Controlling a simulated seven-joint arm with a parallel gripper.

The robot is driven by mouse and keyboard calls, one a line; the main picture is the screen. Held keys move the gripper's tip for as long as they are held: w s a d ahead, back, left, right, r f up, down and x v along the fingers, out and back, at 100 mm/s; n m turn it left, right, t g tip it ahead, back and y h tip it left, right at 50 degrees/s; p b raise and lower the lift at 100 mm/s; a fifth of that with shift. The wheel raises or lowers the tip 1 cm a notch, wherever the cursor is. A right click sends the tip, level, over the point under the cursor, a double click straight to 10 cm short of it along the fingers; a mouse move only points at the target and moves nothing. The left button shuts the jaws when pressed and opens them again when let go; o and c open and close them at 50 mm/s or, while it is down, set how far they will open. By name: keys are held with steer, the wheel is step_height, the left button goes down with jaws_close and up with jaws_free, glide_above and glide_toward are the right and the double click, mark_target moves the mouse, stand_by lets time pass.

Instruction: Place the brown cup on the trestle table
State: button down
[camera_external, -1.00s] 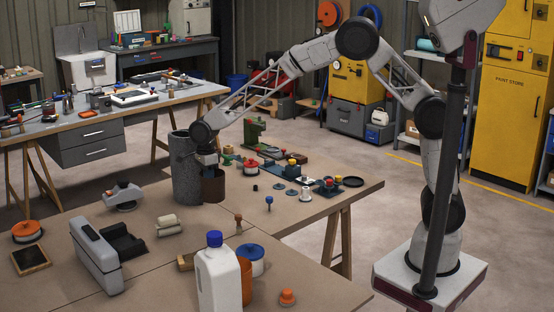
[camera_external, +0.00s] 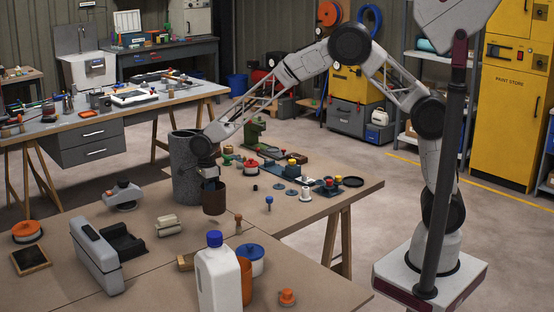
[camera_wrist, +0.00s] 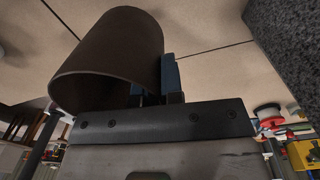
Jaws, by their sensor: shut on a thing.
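The brown cup (camera_external: 214,199) is in my gripper (camera_external: 209,178), right beside the tall grey speckled cylinder. In the wrist view the cup (camera_wrist: 110,60) lies across the upper left with its open mouth toward the lower left. A dark blue finger (camera_wrist: 172,75) of my gripper stands against its side; the other finger is mostly hidden by the cup. The trestle table (camera_external: 320,208) has a brown top and is under the cup. I cannot tell whether the cup's bottom touches it.
The speckled cylinder (camera_external: 184,172) stands close to the cup's left. A wooden peg (camera_external: 238,220), a blue peg (camera_external: 269,201) and a white bottle (camera_external: 217,278) are nearby. Small parts and a red-topped item (camera_external: 251,165) fill the table behind. Bare tabletop shows around the pegs.

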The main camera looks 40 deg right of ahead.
steer(key=shift+f, duration=2.5)
steer(key=shift+f, duration=0.1)
steer(key=c, duration=1.3)
jaws_free()
steer(key=shift+o, duration=0.2)
step_height(320, 180, up, 12)
steer(key=shift+w, duration=0.2)
steer(key=shift+d, duration=0.1)
steer(key=shift+r, duration=0.2)
